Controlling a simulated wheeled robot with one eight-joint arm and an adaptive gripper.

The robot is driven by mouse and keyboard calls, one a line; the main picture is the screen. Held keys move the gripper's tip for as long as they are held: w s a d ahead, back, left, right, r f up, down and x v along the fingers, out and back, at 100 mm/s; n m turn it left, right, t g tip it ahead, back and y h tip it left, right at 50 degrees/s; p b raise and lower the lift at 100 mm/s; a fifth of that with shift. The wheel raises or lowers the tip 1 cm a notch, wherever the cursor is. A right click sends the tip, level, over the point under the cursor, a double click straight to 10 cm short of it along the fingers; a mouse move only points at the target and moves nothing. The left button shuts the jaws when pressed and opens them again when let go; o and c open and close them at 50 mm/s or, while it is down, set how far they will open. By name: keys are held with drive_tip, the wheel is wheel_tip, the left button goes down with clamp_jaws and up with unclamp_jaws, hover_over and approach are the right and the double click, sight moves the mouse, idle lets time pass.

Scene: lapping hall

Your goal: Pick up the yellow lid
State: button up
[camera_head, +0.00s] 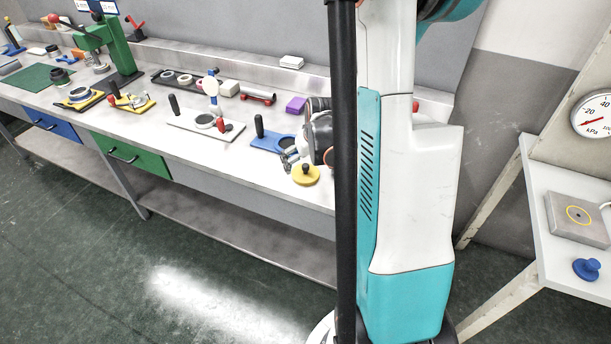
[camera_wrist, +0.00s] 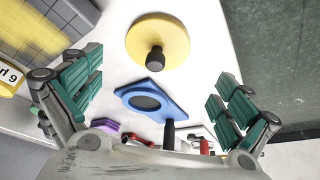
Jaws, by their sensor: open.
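The yellow lid (camera_head: 306,176) is a round disc with a dark knob, lying on the bench near its front edge. It also shows in the wrist view (camera_wrist: 158,40) at the top middle, knob toward me. My gripper (camera_head: 290,158) is close to the lid in the head view, partly hidden by my own arm. In the wrist view my gripper (camera_wrist: 158,100) has its two green-padded fingers wide apart, with nothing between the pads. The lid appears beyond the fingertips, apart from both fingers.
A blue plate (camera_wrist: 150,101) with a round recess and a black-handled post lies beside the lid. A purple block (camera_head: 296,104) and a red-ended bar (camera_head: 258,96) lie farther back. The bench's front edge (camera_wrist: 237,60) drops to a dark floor.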

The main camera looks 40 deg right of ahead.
sight(306, 166)
drive_tip(key=shift+d+b+x, duration=0.15)
drive_tip(key=shift+b+x, duration=0.6)
drive_tip(key=shift+x, duration=0.8)
drive_tip(key=shift+d+b+x, duration=0.1)
drive_tip(key=shift+b+x, duration=0.6)
drive_tip(key=shift+x, duration=0.85)
drive_tip(key=shift+s+r, duration=0.1)
drive_tip(key=c, duration=1)
